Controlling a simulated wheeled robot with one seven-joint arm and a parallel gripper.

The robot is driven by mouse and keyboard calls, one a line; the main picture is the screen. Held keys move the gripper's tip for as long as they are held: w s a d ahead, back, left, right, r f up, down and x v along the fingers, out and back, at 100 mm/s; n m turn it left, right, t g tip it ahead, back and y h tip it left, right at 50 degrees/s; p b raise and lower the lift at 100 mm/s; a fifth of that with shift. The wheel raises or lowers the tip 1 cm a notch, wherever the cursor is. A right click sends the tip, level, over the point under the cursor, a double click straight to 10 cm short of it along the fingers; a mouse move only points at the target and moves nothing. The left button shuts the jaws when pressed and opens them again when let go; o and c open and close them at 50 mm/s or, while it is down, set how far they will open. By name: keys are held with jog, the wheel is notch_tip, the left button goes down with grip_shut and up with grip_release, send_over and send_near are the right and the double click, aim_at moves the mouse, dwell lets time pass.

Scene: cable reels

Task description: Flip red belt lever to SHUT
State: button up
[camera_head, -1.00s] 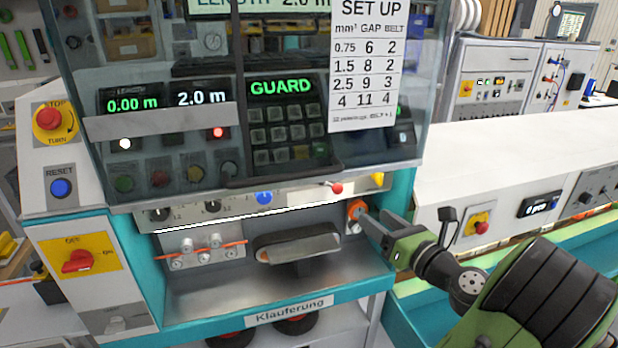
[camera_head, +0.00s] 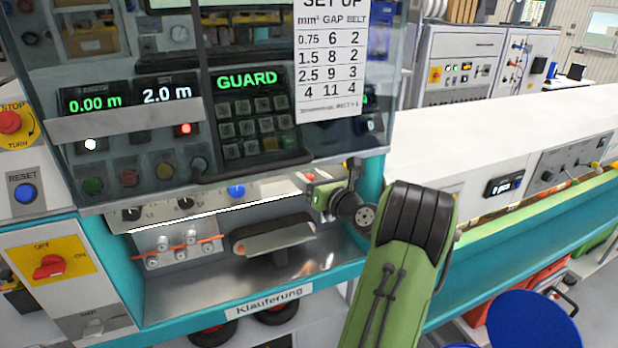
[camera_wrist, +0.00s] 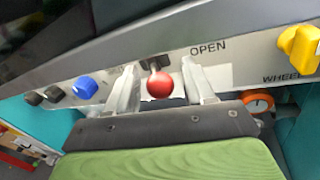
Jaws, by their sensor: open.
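The red belt lever is a red ball knob (camera_wrist: 160,84) on a short dark stem under the panel's lower edge. In the wrist view it sits between the two fingers of my open gripper (camera_wrist: 158,68), with a gap to each finger. The word OPEN (camera_wrist: 208,48) is printed to the right of the stem; no SHUT label shows. In the head view my gripper (camera_head: 318,191) is at the machine's front strip, and only a bit of the red knob (camera_head: 309,177) shows beside it.
A blue knob (camera_wrist: 85,87) and dark knobs are to the left. The clear guard (camera_head: 230,160) overhangs just above. A grey padded piece (camera_head: 272,235) sits lower left of the gripper.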

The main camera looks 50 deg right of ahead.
jog(key=shift+c, duration=0.2)
grip_shut()
jog(key=shift+a+m+h+p, duration=0.15)
jog(key=shift+m+h+p, duration=0.15)
jog(key=shift+h, duration=0.2)
jog(key=shift+w+a+m+g+h+p, duration=0.35)
jog(key=shift+a+m+g+h+p, duration=0.25)
jog(key=shift+m+g+h+p, duration=1.4)
jog(key=shift+w+a+m+g+h+p, duration=0.5)
jog(key=shift+m+g+h+p, duration=0.8)
jog(key=shift+p, duration=1.25)
jog(key=shift+w+a+m+g+h+p, duration=0.25)
jog(key=shift+a+m+g+h+p, duration=0.45)
jog(key=shift+m+g+h+p, duration=1.05)
jog(key=shift+r+n+p, duration=0.1)
jog(key=shift+n+p, duration=0.15)
jog(key=shift+p, duration=0.3)
